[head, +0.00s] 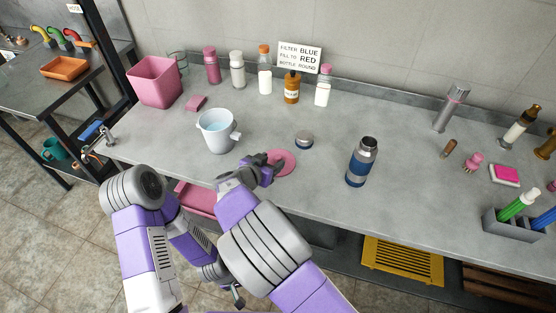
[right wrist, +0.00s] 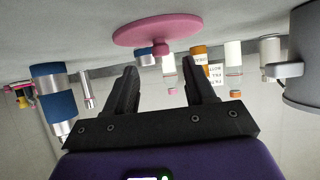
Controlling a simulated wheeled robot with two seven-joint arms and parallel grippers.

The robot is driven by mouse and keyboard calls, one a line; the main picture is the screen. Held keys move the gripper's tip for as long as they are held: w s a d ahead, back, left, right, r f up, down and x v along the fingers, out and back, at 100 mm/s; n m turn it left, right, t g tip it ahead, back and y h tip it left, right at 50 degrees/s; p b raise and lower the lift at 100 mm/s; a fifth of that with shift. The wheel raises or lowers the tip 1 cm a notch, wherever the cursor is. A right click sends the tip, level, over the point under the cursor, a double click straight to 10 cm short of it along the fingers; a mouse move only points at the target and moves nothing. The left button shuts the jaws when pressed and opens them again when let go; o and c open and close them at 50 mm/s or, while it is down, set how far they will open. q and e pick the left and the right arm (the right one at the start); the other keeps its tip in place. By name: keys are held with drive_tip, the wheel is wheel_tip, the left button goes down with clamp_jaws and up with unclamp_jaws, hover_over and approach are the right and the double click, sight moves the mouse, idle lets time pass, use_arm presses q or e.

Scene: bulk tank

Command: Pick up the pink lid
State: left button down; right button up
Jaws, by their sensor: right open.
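The pink lid (head: 283,161) is a flat round disc lying on the grey counter, right of the white jug. In the right wrist view, which looks upside down, the pink lid (right wrist: 157,29) shows a small knob in its middle. My right gripper (head: 270,171) is at the lid's left near edge, partly overlapping it in the head view. In the right wrist view my right gripper (right wrist: 159,68) has its fingers apart with nothing held, and the lid lies beyond the fingertips. My left arm is folded at the lower left; its gripper is mostly hidden behind my right arm.
The white jug (head: 216,131) of bluish liquid stands close left of my right gripper. A grey round lid (head: 304,140) lies behind the pink lid. A blue flask (head: 361,163) stands to the right. Several bottles line the back beside a sign (head: 300,57). The counter between the flask and pen holder is clear.

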sight(278, 157)
drive_tip(key=x, duration=0.4)
drive_tip(key=shift+w+f, duration=0.15)
drive_tip(key=shift+w, duration=0.1)
clamp_jaws()
